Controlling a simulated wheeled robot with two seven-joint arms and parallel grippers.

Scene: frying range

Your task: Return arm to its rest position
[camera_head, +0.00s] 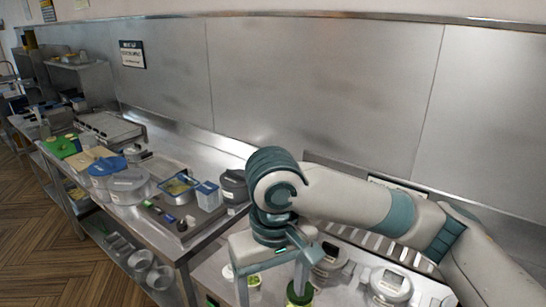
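My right arm (345,200) reaches in from the right and bends down over the front of the range. My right gripper (271,290) hangs at the bottom middle of the view, with its two fingers spread apart and nothing seen held between them. The fingertips are near the lower picture edge. A green-topped container (300,294) shows right by one fingertip; I cannot tell whether they touch. My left arm and gripper are not in view.
Steel pots (390,285) and a white container (253,279) stand around and below the gripper. The left counter carries a blue-lidded pot (107,167), a blue-and-white box (207,195) and a green box (60,147). A steel wall (300,80) runs behind.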

